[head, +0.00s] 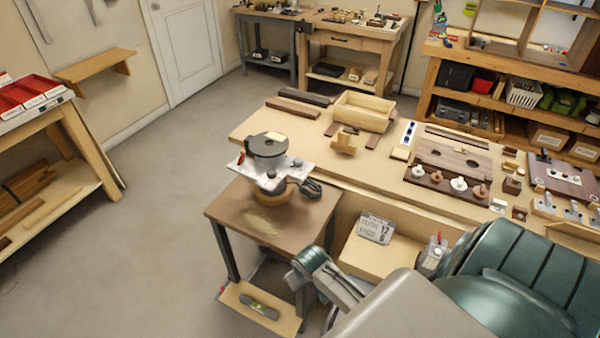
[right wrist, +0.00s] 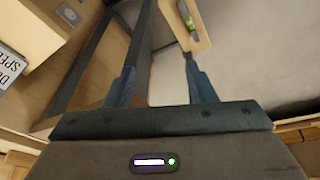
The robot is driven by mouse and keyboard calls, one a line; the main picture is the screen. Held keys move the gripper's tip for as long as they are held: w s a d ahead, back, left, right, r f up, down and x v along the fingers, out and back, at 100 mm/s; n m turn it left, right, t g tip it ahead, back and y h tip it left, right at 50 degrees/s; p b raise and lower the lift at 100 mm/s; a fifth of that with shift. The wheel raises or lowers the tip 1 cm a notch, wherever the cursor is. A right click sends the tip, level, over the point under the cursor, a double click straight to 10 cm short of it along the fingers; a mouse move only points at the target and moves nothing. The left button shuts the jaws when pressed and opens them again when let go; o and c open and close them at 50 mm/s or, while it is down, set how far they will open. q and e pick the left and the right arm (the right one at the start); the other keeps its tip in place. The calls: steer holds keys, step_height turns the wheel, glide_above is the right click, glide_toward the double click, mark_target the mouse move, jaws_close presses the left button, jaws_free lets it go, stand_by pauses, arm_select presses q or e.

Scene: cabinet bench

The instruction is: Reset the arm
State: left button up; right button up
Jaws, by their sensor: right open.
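My right gripper (right wrist: 160,82) shows in the right wrist view with its two dark blue fingers spread apart and nothing between them. The fingertips are hard to make out there. My left gripper is not in view.
A router-like machine (head: 266,150) stands on the side table. A green level (head: 258,305) lies on the table's low shelf. A metal sign (head: 376,228) rests by the long workbench (head: 300,140), which holds several wooden parts. The floor at left (head: 130,250) is clear.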

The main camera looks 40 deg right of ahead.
steer(key=s+f+g+b, duration=0.1)
steer(key=s+f+b, duration=0.1)
steer(key=s+f, duration=0.7)
steer(key=s+f+b, duration=0.2)
steer(key=s+f, duration=0.4)
steer(key=f, duration=0.7)
steer(key=s+f+g+b, duration=0.1)
steer(key=s+f+b, duration=0.1)
steer(key=s+f, duration=0.7)
steer(key=s+a+f+n+b, duration=0.1)
steer(key=s+a+f, duration=0.1)
steer(key=s+f, duration=0.6)
steer(key=s, duration=0.3)
steer(key=shift+s+f+b, duration=0.2)
steer(key=shift+s+b, duration=0.1)
steer(key=shift+b, duration=0.05)
